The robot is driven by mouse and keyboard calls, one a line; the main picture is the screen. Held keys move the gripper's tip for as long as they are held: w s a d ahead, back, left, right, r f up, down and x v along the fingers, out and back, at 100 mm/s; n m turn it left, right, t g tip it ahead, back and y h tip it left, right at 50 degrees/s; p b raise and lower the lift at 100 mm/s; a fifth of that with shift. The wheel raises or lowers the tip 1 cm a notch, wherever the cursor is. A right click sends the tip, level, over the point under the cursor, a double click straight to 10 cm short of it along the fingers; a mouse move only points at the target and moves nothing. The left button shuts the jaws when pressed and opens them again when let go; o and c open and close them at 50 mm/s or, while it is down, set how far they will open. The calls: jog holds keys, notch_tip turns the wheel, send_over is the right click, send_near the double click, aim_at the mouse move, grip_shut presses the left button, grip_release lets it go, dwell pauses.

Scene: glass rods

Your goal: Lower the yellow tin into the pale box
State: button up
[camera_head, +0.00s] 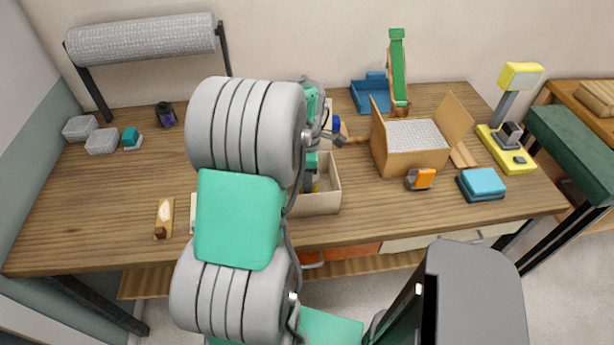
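The pale box (327,200) is a low, open-topped beige box near the front middle of the table, partly hidden behind my arm. My gripper (309,183) shows only in part at my arm's right edge, pointing down over or into the box. A small yellowish patch (316,186) shows beside the fingers inside the box outline; it may be the yellow tin, but most of it is hidden. I cannot tell whether the fingers hold it or whether it touches the box floor.
An open cardboard carton (409,150) stands right of the box, with an orange tape dispenser (421,179) and blue stack (482,184) in front. A yellow scale (508,150) is at the right. A wooden brush-like item (164,218) lies left. The left tabletop is mostly clear.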

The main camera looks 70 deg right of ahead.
jog(key=shift+f+b, duration=0.8)
jog(key=shift+f, duration=0.45)
dwell(0.4)
jog(key=o, duration=1.6)
jog(key=shift+c, duration=0.2)
